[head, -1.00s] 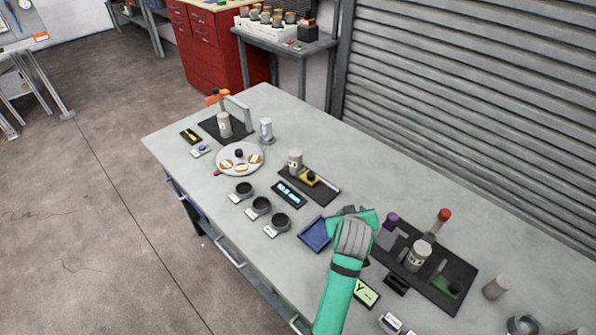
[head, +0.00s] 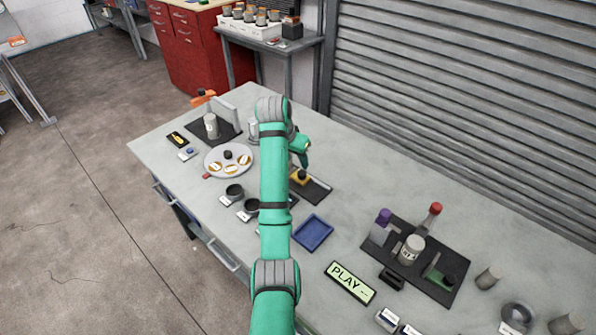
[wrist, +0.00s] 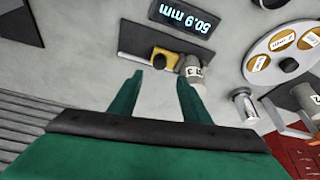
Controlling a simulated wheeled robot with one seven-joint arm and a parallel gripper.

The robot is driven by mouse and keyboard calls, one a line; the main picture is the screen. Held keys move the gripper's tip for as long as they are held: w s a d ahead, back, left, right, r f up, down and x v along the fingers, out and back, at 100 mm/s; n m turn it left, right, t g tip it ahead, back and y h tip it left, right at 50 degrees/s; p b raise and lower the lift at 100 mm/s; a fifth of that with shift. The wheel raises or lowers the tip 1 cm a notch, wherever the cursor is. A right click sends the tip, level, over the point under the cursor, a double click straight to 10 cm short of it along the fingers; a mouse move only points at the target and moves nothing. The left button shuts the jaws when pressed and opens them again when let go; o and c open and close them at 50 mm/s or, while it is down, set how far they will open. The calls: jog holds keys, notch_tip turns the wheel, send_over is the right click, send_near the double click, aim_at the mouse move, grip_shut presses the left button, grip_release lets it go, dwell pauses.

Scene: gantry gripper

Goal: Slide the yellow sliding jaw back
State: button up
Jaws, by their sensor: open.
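The yellow sliding jaw (head: 299,180) with a black knob sits on a dark rail plate (head: 318,191) on the bench. In the wrist view the yellow jaw (wrist: 167,54) is ahead of my fingertips, just beside a pale cylinder (wrist: 192,66) marked 3. My gripper (wrist: 158,79) is open and empty, its two green fingers apart and pointing toward the jaw and cylinder. In the head view my gripper (head: 301,160) hangs close to the jaw; my arm hides the cylinder. A display (wrist: 183,15) beside the rail reads 50.9 mm.
A blue tray (head: 313,233) and a PLAY sign (head: 350,283) lie nearer on the bench. A round plate (head: 214,168) and black cups (head: 234,191) are left of my arm. A dark board (head: 440,275) with bottles stands at right. The back middle of the bench is clear.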

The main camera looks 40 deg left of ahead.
aim_at(302, 173)
jog(key=x, duration=0.9)
jog(key=shift+w+d+f, duration=0.1)
jog(key=shift+w+f, duration=0.05)
jog(key=shift+f, duration=0.1)
jog(key=shift+c, duration=0.6)
grip_shut()
